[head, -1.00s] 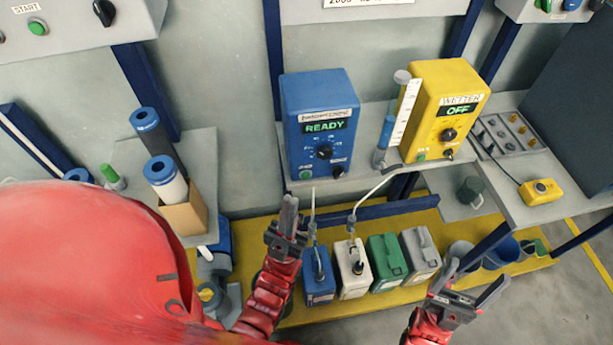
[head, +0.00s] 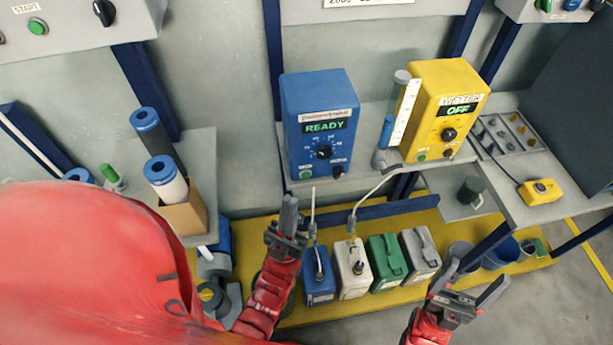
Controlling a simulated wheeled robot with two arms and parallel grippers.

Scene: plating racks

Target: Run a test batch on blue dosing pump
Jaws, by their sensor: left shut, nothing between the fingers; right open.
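The blue dosing pump (head: 321,88) stands on a grey shelf at the middle of the head view. Its display (head: 325,127) reads READY. Below the display are a black dial (head: 324,152), a green button (head: 306,176) at lower left and a black knob (head: 338,172) at lower right. My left gripper (head: 289,205) is shut and empty, pointing up, below and in front of the pump's lower left, apart from it in the picture. My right gripper (head: 473,282) is open and empty at the lower right, in front of the floor-level canisters.
A yellow WETTER pump (head: 473,87) showing OFF stands right of the blue one, with a graduated cylinder (head: 398,112) between them. Blue (head: 319,290), white (head: 353,284), green (head: 385,272) and grey (head: 428,262) canisters stand on the yellow platform below. A yellow button box (head: 540,191) lies on the right bench.

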